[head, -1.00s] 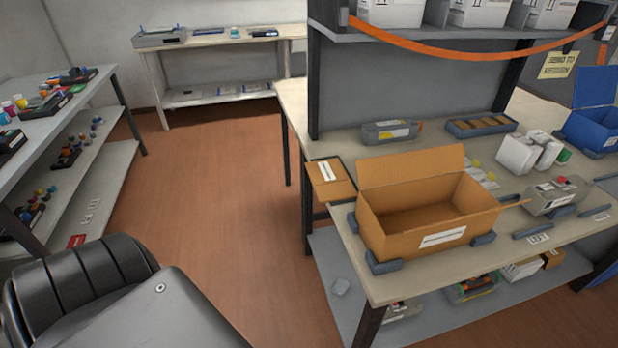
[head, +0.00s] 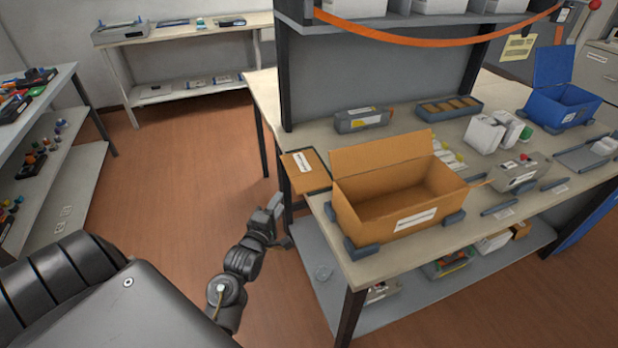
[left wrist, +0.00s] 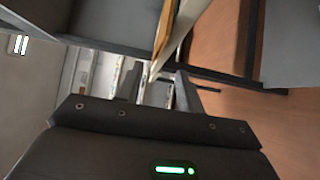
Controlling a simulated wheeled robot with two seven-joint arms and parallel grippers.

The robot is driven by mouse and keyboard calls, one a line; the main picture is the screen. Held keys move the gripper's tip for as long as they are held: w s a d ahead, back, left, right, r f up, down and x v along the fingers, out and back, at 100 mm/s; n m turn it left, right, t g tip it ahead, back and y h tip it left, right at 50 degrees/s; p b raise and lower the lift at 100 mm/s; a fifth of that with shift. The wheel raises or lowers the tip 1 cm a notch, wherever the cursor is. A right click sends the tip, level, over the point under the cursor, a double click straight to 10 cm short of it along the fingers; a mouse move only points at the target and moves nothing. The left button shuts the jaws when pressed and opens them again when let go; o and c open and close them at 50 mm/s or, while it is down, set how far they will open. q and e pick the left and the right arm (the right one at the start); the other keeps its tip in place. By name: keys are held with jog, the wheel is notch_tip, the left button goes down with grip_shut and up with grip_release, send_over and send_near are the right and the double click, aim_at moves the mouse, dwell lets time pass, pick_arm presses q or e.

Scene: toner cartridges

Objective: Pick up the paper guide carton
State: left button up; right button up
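An open, empty-looking brown carton (head: 385,206) with a raised back flap and a white front label stands on the workbench between grey corner blocks. A flat brown carton (head: 308,178) with a white label lies in a dark holder at the bench's left side. Both labels are too small to read, so I cannot tell which is the paper guide carton. My left gripper (head: 281,222) is open and empty, below and left of the flat carton, beside the bench. In the left wrist view its fingers (left wrist: 160,90) are apart, and a thin brown edge shows beyond them. My right gripper is out of view.
The workbench (head: 300,115) holds a grey cartridge unit (head: 361,119), white boxes (head: 484,134) and a blue bin (head: 562,103). Its lower shelf (head: 325,272) is just right of my left gripper. The floor (head: 180,180) to the left is clear.

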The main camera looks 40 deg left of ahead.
aim_at(291, 180)
pick_arm(q)
jog(key=p+x, duration=0.1)
jog(key=x, duration=1)
jog(key=shift+a, duration=0.1)
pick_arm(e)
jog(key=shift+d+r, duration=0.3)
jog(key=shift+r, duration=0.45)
pick_arm(q)
jog(key=shift+s+r, duration=0.1)
grip_shut()
